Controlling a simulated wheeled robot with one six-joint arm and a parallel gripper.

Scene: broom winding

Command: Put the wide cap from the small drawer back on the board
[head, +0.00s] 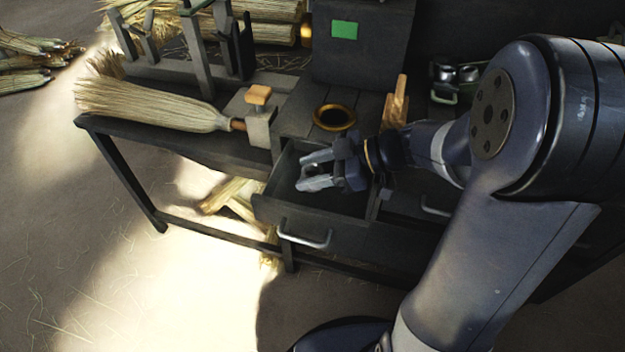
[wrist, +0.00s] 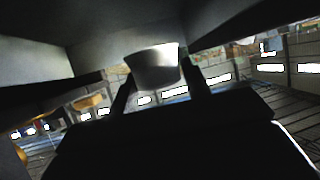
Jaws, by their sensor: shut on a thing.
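The small drawer (head: 306,236) is pulled out at the front of the bench. My gripper (head: 308,171) is over the open drawer, its fingers pointing left. In the wrist view a pale, cup-like piece, the wide cap (wrist: 153,68), sits between my two dark fingers, wider at the top than below. My gripper is shut on it. In the head view the cap is hard to make out between the fingers. A dark upright board (head: 362,58) with a green label stands at the back of the bench; I cannot tell whether it is the task's board.
A brass ring (head: 334,117) with a dark centre lies on the bench just behind the drawer. A wooden block (head: 396,100) stands right of it. A broom (head: 150,105) lies at the left, its handle end at a grey block (head: 258,127) with an orange knob.

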